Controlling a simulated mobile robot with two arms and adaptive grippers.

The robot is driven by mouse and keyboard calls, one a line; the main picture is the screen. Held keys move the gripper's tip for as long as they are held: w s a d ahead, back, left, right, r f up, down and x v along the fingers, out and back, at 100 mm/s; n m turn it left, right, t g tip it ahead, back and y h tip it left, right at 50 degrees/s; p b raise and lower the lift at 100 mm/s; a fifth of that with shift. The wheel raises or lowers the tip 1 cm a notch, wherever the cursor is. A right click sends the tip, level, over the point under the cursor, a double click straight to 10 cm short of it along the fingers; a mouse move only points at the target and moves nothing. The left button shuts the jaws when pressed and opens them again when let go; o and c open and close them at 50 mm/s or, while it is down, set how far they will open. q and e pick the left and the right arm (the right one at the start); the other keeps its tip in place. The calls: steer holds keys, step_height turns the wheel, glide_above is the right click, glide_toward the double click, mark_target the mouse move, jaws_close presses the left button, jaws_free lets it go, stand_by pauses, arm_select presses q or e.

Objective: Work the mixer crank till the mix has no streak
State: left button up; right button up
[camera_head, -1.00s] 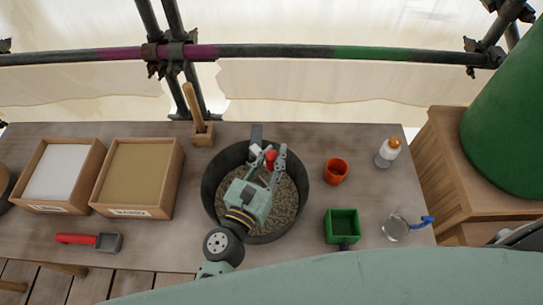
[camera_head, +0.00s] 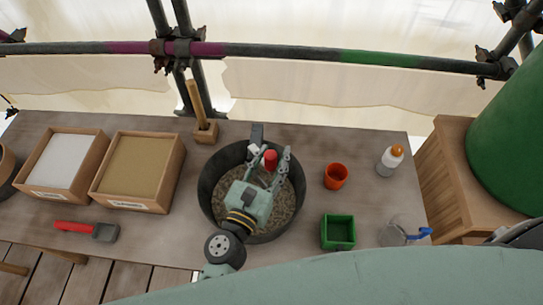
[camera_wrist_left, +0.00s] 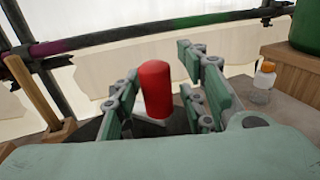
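The mixer is a round dark tub (camera_head: 207,207) on the bench with a grainy grey-brown mix (camera_head: 285,205) in it. Its crank has a red upright handle (camera_head: 270,158), which also shows in the left wrist view (camera_wrist_left: 156,90). My left gripper (camera_head: 270,162) reaches over the tub. Its fingers stand apart on both sides of the red handle, with gaps showing in the left wrist view. My arm hides part of the mix, and I cannot make out streaks. My right gripper is not in view.
Boxes of white powder (camera_head: 103,143) and sand (camera_head: 178,165) stand left, with a red-handled scoop (camera_head: 85,230) in front. An orange cup (camera_head: 336,176), green box (camera_head: 338,232), bottle (camera_head: 390,160) and clear jug (camera_head: 394,235) stand right. A wooden-handled tool (camera_head: 197,104) stands behind.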

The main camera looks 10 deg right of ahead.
arm_select(q)
steer(key=shift+a, duration=0.1)
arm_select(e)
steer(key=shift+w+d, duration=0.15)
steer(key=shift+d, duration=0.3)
arm_select(q)
steer(key=v, duration=1.1)
steer(key=shift+s+a, duration=0.25)
steer(key=shift+s, duration=0.05)
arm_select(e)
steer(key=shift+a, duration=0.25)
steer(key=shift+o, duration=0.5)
